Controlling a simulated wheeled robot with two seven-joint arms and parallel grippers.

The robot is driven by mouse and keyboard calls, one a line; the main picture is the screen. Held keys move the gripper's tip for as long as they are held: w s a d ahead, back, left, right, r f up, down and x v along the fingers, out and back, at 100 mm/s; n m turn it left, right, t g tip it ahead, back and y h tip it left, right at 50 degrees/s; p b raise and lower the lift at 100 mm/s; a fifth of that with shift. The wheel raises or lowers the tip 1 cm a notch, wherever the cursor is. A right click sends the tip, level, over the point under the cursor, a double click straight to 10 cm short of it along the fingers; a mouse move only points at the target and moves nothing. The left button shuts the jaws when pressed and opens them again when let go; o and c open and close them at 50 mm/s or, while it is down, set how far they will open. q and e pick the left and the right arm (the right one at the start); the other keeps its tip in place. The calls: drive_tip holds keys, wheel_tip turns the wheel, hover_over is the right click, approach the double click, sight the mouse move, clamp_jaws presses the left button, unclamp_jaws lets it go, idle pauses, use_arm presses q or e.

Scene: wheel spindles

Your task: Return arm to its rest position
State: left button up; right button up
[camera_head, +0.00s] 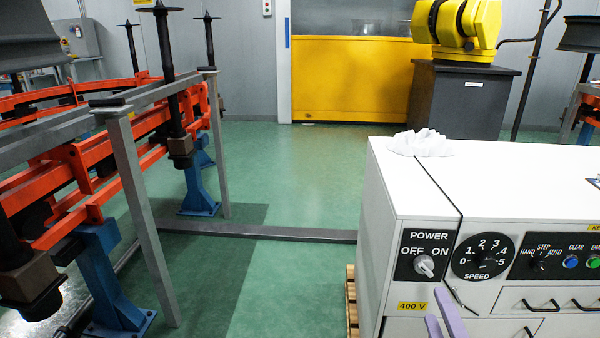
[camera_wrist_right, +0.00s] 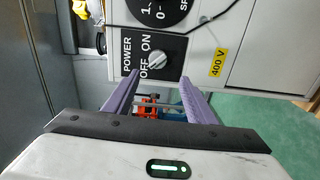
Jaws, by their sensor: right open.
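My right gripper (camera_head: 437,308) shows its two purple fingers at the bottom of the head view, in front of the white control cabinet (camera_head: 398,170). In the right wrist view the gripper (camera_wrist_right: 160,78) is open, its fingers apart with nothing between them. Just beyond the fingertips is the white POWER knob (camera_wrist_right: 156,59) on its black OFF/ON plate. The knob also shows in the head view (camera_head: 424,265), above the fingers; they look clear of it. Which label the knob points to I cannot tell. My left gripper is not in view.
The cabinet carries a speed dial (camera_head: 482,256), a blue button (camera_head: 571,261) and drawers with handles; a crumpled white cloth (camera_head: 420,143) lies on top. An orange conveyor frame (camera_head: 90,165) with spindles stands left. Green floor (camera_head: 300,170) lies open between them. A yellow robot (camera_head: 457,25) stands behind.

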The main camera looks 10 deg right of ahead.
drive_tip(key=s+a+f+m+g+y, duration=0.85)
drive_tip(key=s+a+f+m, duration=0.55)
drive_tip(key=s+a, duration=0.4)
use_arm(q)
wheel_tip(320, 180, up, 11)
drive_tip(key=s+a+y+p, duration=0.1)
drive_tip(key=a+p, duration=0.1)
drive_tip(key=p, duration=1.6)
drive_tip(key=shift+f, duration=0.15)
use_arm(e)
wheel_tip(320, 180, up, 10)
drive_tip(key=d+n+h, duration=0.1)
drive_tip(key=h, duration=0.1)
drive_tip(key=shift+w+f, duration=0.25)
drive_tip(key=shift+w, duration=0.05)
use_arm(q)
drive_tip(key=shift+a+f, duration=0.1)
use_arm(e)
drive_tip(key=shift+f, duration=0.1)
drive_tip(key=shift+c, duration=0.5)
